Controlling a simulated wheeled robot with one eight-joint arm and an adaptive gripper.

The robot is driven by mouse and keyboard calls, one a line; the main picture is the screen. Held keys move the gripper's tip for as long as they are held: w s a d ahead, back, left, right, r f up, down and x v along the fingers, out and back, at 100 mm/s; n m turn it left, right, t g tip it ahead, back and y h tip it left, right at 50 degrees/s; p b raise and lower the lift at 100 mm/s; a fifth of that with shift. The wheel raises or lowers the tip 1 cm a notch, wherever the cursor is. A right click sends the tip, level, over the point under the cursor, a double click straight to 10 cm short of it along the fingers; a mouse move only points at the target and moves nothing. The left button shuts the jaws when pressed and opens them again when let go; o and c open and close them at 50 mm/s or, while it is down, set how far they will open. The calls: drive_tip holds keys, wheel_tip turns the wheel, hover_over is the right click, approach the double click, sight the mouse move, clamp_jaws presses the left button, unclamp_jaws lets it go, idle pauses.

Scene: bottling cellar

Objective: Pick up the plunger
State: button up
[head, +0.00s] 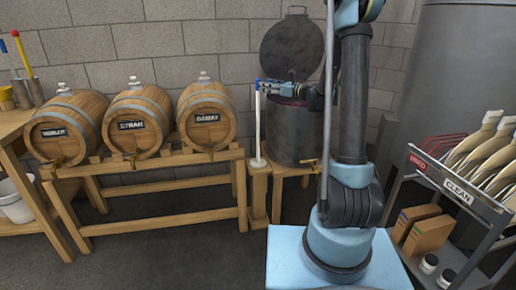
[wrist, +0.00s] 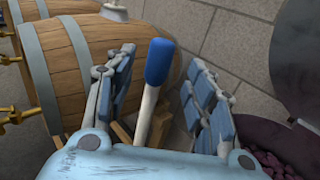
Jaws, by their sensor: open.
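The plunger (head: 258,125) has a white shaft, a blue grip at its top and a pale round foot. It stands upright on a narrow wooden stand between the barrel rack and the dark vat. My gripper (head: 264,87) is open at the height of the blue grip. In the wrist view, the plunger's blue grip (wrist: 159,62) and part of its shaft show between the two spread fingers of my gripper (wrist: 160,95). I see no clear contact. My gripper's palm hides the lower shaft in that view.
The dark vat (head: 293,130) with its raised lid (head: 292,48) stands close right of the plunger. The Gamay barrel (head: 206,100) is close left on a wooden rack (head: 150,222). A metal cart (head: 480,205) stands at the right. Floor at the front left is clear.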

drive_tip(key=shift+f+x, duration=0.15)
drive_tip(key=shift+x, duration=1.3)
drive_tip(key=shift+f+x, duration=0.1)
drive_tip(key=shift+x, duration=1.35)
clamp_jaws()
